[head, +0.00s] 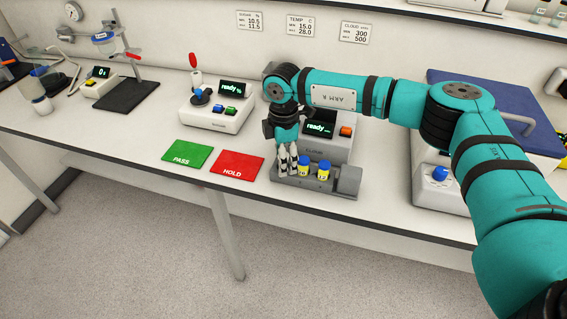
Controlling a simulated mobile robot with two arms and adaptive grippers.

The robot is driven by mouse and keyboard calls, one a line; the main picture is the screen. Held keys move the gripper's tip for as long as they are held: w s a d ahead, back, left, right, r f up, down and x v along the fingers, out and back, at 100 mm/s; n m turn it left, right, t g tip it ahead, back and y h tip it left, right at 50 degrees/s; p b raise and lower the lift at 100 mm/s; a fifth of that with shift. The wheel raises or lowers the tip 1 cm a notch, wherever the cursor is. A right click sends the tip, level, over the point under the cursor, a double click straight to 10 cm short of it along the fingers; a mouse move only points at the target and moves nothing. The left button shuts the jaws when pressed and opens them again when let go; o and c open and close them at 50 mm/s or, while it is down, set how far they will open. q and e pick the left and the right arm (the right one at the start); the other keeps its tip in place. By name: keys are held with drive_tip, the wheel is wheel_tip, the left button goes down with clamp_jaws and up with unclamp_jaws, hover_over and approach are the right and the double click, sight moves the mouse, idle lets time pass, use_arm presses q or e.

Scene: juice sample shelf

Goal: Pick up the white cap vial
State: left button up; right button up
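My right gripper (288,165) points down at the left end of a grey vial rack (318,189) on the bench. Its two fingers are close together, and I cannot tell whether anything is between them. Two vials with blue caps and yellow bodies stand upright in the rack just right of the fingers: one nearer (304,170) and one further right (323,172). I cannot make out a white cap vial; the fingers hide part of the rack's left end. My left gripper is not in view.
A grey device with a "ready" screen (320,127) stands behind the rack. Green PASS (187,153) and red HOLD (237,164) mats lie to the left. Another device (215,114) stands behind the mats. A blue-lidded box (490,100) is at the right. The bench's front edge is close to the rack.

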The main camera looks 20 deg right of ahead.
drive_tip(key=c, duration=0.7)
clamp_jaws()
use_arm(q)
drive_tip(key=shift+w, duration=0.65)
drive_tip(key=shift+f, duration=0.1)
use_arm(e)
drive_tip(key=shift+r, duration=0.15)
